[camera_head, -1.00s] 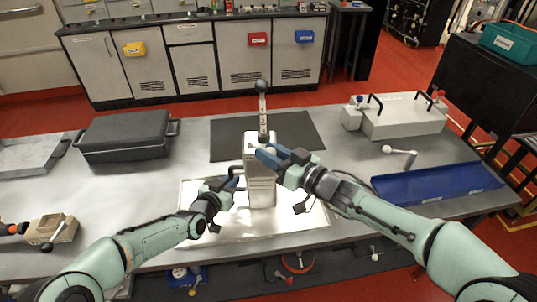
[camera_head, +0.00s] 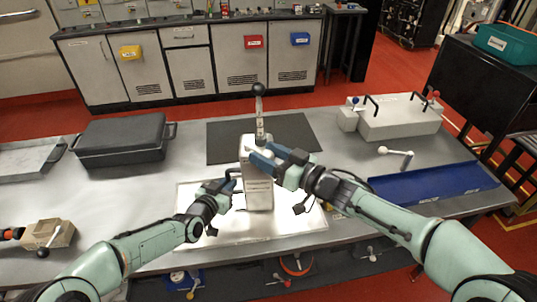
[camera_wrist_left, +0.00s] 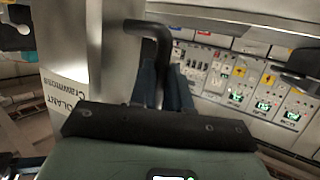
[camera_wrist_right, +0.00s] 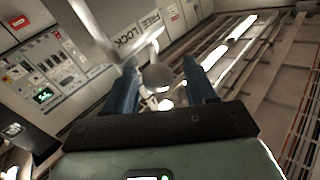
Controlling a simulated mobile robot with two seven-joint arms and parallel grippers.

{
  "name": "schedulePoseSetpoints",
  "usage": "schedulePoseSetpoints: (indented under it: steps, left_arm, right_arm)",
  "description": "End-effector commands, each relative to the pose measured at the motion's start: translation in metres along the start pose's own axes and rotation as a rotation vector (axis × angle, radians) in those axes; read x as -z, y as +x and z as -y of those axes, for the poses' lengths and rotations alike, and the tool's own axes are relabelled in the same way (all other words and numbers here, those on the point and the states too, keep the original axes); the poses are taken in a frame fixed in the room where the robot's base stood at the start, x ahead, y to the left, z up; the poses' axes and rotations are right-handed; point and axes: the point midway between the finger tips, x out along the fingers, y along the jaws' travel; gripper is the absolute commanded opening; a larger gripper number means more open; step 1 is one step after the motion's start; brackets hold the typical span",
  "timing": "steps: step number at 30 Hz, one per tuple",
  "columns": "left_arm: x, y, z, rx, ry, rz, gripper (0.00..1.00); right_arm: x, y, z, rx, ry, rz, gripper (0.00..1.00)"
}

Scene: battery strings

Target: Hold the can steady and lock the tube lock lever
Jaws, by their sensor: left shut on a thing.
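The silver can (camera_head: 258,193), an upright box, stands on a bright plate on the table. A tube with a black ball knob (camera_head: 258,90) rises from its top. My left gripper (camera_head: 228,184) is shut on the can's black side handle; in the left wrist view this handle (camera_wrist_left: 143,27) bends down between the closed fingers. My right gripper (camera_head: 258,155) is at the can's upper part. In the right wrist view its fingers are apart, either side of a lever's round knob (camera_wrist_right: 158,78), below a "FREE LOCK" label (camera_wrist_right: 138,33). I cannot tell whether they touch it.
A dark case (camera_head: 122,143) stands at the left on the table, beside a grey tray (camera_head: 30,160). A blue tray (camera_head: 435,185) and a white box with handles (camera_head: 400,120) are at the right. A dark mat (camera_head: 222,140) lies behind the can.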

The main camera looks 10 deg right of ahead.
Motion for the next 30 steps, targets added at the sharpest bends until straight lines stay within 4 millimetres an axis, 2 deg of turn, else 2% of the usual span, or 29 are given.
schedulePoseSetpoints:
  steps: [1,5,15,21,30]
  left_arm:
    - [-0.011,0.0,0.001,-0.001,0.001,0.024,0.0]
    - [-0.011,0.0,0.001,-0.001,0.001,0.024,0.0]
    - [-0.011,0.0,0.001,-0.001,0.001,0.024,0.0]
    - [-0.011,0.0,0.001,-0.001,0.001,0.024,0.0]
    - [-0.011,0.0,0.001,-0.001,0.001,0.024,0.0]
  right_arm:
    - [-0.001,-0.001,-0.001,-0.001,0.0,0.001,0.56]
    - [-0.001,-0.011,-0.001,-0.003,0.001,0.002,0.56]
    - [0.0,-0.08,-0.001,-0.005,-0.002,0.0,0.56]
    - [0.0,-0.111,0.0,-0.003,-0.002,-0.001,0.56]
    - [0.0,-0.122,0.001,0.001,0.0,-0.001,0.56]
